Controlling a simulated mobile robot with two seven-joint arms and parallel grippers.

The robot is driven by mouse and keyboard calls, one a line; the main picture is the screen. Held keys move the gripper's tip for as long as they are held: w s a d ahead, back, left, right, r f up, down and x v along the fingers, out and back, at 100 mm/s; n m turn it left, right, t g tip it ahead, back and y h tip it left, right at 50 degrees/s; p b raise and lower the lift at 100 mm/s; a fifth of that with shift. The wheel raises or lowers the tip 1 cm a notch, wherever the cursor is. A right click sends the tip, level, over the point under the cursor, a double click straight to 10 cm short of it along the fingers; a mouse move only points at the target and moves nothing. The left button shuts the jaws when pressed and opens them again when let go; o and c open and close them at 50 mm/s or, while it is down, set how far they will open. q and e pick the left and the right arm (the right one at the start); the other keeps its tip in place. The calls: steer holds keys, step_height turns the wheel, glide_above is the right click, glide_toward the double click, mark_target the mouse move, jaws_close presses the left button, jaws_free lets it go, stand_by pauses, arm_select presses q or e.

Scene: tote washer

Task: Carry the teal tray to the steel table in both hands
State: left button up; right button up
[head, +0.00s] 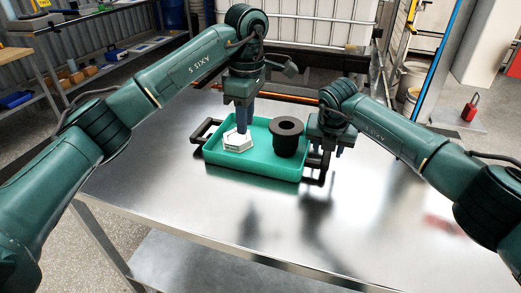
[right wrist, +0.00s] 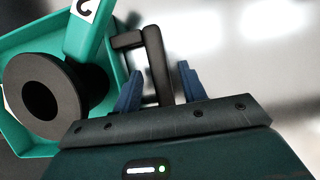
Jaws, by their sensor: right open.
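The teal tray (head: 270,166) is over the steel table (head: 230,225), looking level and low on it. It has a black handle at each end, left (head: 203,130) and right (head: 318,168). In it are a white hexagonal piece (head: 238,143) and a black spool (head: 287,138). My left gripper (head: 242,126) points down over the tray's left part, at the white piece; its finger gap is hidden. My right gripper (head: 332,160) is at the right handle. In the right wrist view, its open fingers (right wrist: 158,88) stand either side of the black handle (right wrist: 153,60).
The table's right and front areas are clear. A shelf unit (head: 75,50) with several small items stands at the back left. A white caged container (head: 300,25) stands behind the table.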

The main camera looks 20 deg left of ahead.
steer(key=v, duration=1.2)
